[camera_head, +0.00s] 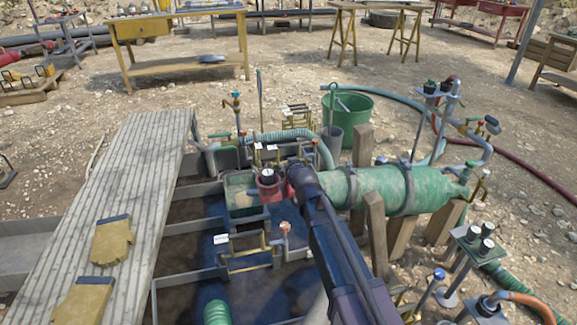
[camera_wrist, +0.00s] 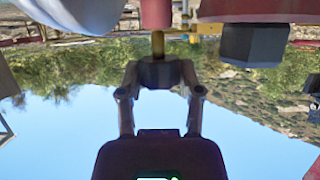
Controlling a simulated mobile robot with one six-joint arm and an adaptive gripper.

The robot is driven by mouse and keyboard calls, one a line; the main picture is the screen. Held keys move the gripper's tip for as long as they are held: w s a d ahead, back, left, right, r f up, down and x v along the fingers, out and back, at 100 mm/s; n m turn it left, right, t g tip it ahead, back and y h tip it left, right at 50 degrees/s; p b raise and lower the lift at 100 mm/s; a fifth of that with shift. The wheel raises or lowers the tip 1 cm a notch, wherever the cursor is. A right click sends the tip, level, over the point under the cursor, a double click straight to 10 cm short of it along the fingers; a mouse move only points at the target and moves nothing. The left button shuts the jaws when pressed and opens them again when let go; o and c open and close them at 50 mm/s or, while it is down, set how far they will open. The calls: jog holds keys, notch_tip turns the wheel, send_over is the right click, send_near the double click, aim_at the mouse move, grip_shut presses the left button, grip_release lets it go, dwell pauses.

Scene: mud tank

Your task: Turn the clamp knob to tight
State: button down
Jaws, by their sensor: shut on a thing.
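In the wrist view my gripper (camera_wrist: 159,78) has its two fingers drawn in on a dark blocky piece, which looks like the clamp knob (camera_wrist: 158,70). A short brass stem (camera_wrist: 158,43) runs from this piece to a red part (camera_wrist: 155,13) at the top edge. The knob's markings and turn angle cannot be read. In the head view my dark arm reaches up to a red fitting (camera_head: 268,187) beside the green cylinder (camera_head: 385,188). The arm hides the fingertips and the knob there.
A dark hexagonal piece (camera_wrist: 250,42) under a wide red part lies close right of my fingers in the wrist view. A plank walkway (camera_head: 125,175) with gloves (camera_head: 112,240) lies left. Pipes and valves crowd the right, including a blue knob (camera_head: 439,274). A green bucket (camera_head: 350,105) stands behind.

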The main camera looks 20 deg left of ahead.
dwell(0.3)
jog(key=shift+c, duration=1.3)
grip_release()
jog(key=shift+w+n+g+y, duration=0.1)
jog(key=shift+n+g+y, duration=1.5)
jog(key=shift+n, duration=0.4)
jog(key=shift+g, duration=0.4)
jog(key=p+v, duration=0.6)
jog(key=v, duration=0.9)
jog(key=d+r+g+h+p, duration=0.1)
jog(key=d+r+g+p, duration=0.1)
jog(key=d+p, duration=0.3)
jog(key=d+r+m+g+h+p, duration=0.1)
jog(key=d+r+g+h+p, duration=0.1)
jog(key=d+p, duration=0.4)
jog(key=d, duration=0.4)
jog(key=shift+w+d+g+h, duration=0.25)
jog(key=shift+d+g+h, duration=0.05)
jog(key=shift+d+g, duration=0.1)
jog(key=shift+r, duration=0.1)
